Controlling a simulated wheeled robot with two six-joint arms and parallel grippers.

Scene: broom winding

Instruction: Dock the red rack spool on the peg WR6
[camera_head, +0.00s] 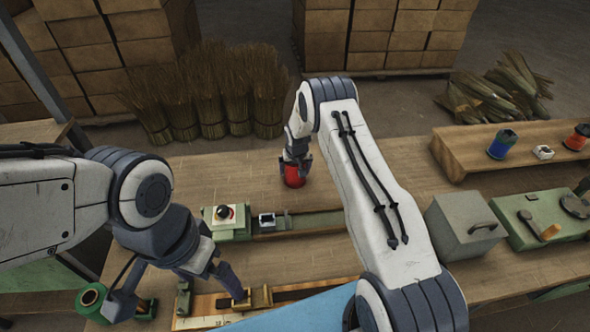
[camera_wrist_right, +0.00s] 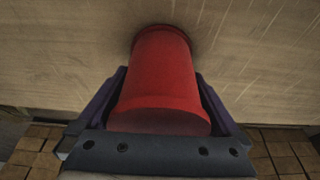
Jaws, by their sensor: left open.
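The red spool (camera_head: 293,175) is at my right gripper (camera_head: 297,157), over the back middle of the bench. In the right wrist view the red spool (camera_wrist_right: 163,80) lies between the two fingers of my right gripper (camera_wrist_right: 160,95), which look closed on its sides. Its far end is at or close to the wooden surface; I cannot tell if it touches. My left gripper (camera_head: 178,293) is open and empty at the front left, its fingers spread over the green fixture. No label WR6 can be read, and I cannot pick out that peg.
A raised wooden shelf (camera_head: 470,150) at the right bears a blue spool (camera_head: 502,144) and an orange-red spool (camera_head: 577,138). A grey box (camera_head: 463,226) and a green tool plate (camera_head: 548,220) stand before it. A green spool (camera_head: 92,298) is beside my left gripper. The back-left bench is clear.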

